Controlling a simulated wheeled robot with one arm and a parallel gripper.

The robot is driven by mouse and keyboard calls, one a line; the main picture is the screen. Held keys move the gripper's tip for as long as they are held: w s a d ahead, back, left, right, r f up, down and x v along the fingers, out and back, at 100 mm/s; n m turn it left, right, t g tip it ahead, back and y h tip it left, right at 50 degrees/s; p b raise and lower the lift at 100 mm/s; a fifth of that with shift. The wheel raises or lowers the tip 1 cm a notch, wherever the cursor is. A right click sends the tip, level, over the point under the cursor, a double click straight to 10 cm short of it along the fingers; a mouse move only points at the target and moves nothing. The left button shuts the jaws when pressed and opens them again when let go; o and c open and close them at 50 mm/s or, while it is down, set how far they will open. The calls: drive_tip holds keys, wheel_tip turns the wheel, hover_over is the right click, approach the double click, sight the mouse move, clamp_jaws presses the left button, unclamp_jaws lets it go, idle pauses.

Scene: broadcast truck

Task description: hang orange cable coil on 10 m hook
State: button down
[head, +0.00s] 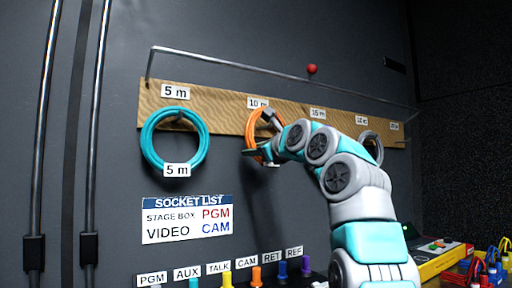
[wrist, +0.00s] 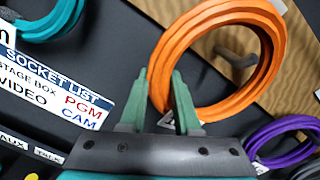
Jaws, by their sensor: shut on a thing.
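The orange cable coil (head: 251,130) is at the wooden hook board, just below the "10 m" label (head: 257,103). It also shows large in the wrist view (wrist: 275,40). My gripper (wrist: 165,76) is shut on the near lower-left part of the coil's band. In the head view my gripper (head: 262,152) covers the coil's lower right part. A dark hook (wrist: 237,57) shows within the coil's ring opening, apart from the band. I cannot tell whether its tip passes through the ring.
A teal coil (head: 147,143) hangs under the "5 m" label at left. A grey coil (head: 378,144) hangs at right, and a purple coil (wrist: 281,158) shows in the wrist view. A metal rail (head: 230,64) runs above the board (head: 215,108). Coloured plugs (head: 227,279) stand below.

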drive_tip(key=shift+w+a, duration=0.15)
drive_tip(key=shift+w, duration=0.1)
drive_tip(key=shift+w+a+f+b, duration=0.25)
drive_tip(key=shift+f+b, duration=0.1)
drive_tip(key=shift+f, duration=0.25)
drive_tip(key=shift+w+a+f+b, duration=0.1)
drive_tip(key=shift+w+f+b, duration=0.2)
drive_tip(key=shift+f, duration=0.3)
drive_tip(key=c, duration=0.5)
unclamp_jaws()
drive_tip(key=shift+c, duration=0.2)
drive_tip(key=shift+b+v, duration=0.45)
drive_tip(key=shift+v, duration=0.45)
drive_tip(key=b+v, duration=0.1)
drive_tip(key=v, duration=0.5)
drive_tip(key=shift+s, duration=0.1)
